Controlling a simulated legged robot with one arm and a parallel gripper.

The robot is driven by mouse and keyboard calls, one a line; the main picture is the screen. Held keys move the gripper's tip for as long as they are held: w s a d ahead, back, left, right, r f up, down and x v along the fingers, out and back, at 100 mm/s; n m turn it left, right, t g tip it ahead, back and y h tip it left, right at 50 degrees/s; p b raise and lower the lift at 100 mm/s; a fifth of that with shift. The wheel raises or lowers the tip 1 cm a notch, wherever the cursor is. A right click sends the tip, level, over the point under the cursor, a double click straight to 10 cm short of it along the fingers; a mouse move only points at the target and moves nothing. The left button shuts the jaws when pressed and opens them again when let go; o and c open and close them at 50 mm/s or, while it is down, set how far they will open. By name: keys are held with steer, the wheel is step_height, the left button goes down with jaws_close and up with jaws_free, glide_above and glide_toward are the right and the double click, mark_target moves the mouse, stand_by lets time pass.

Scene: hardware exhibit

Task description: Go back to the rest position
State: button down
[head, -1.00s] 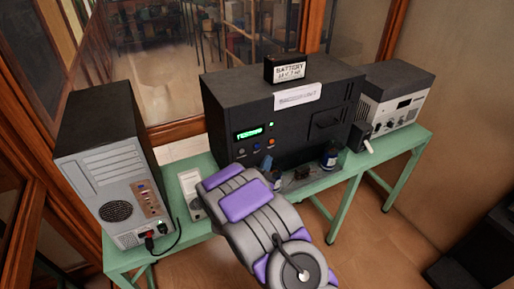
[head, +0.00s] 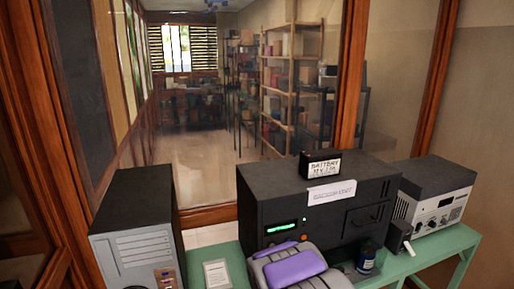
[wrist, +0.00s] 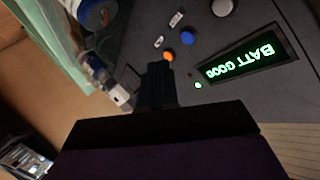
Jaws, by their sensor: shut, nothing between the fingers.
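My gripper (wrist: 157,72) shows in the wrist view as dark fingers closed together with nothing between them. Its tips appear close to the orange button (wrist: 169,56) on the dark tester panel; I cannot tell whether they touch it. The panel's green screen (wrist: 240,63) reads "BATT GOOD". In the head view my arm, grey with purple pads, rises in front of the black tester (head: 285,205), and my gripper is hidden. A battery (head: 320,164) stands on top of the tester.
A computer tower (head: 135,215) stands at left and a grey instrument (head: 436,190) at right on the green bench (head: 450,245). A blue-labelled bottle (head: 367,257) and a white card (head: 217,274) are near my arm. A wood-framed window stands behind the bench.

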steer(key=s+a+r+n+g+y, duration=0.2)
steer(key=s+r+n+g+y, duration=0.15)
steer(key=s, duration=0.75)
steer(key=s+a+r+n+g+y, duration=0.2)
steer(key=s+r+n+g, duration=0.15)
steer(key=s, duration=0.75)
steer(key=s+d+r+n+g, duration=0.1)
steer(key=s+d+g, duration=0.1)
steer(key=s, duration=0.7)
steer(key=s+d+r+n+g, duration=0.1)
steer(key=s+g, duration=0.2)
steer(key=s, duration=0.6)
steer(key=s+d+r+n+g+h, duration=0.1)
steer(key=s+d+n+g, duration=0.1)
steer(key=s, duration=0.7)
steer(key=shift+s+d+r+g, duration=0.25)
steer(key=shift+d+r+g, duration=0.1)
steer(key=shift+r+g, duration=0.05)
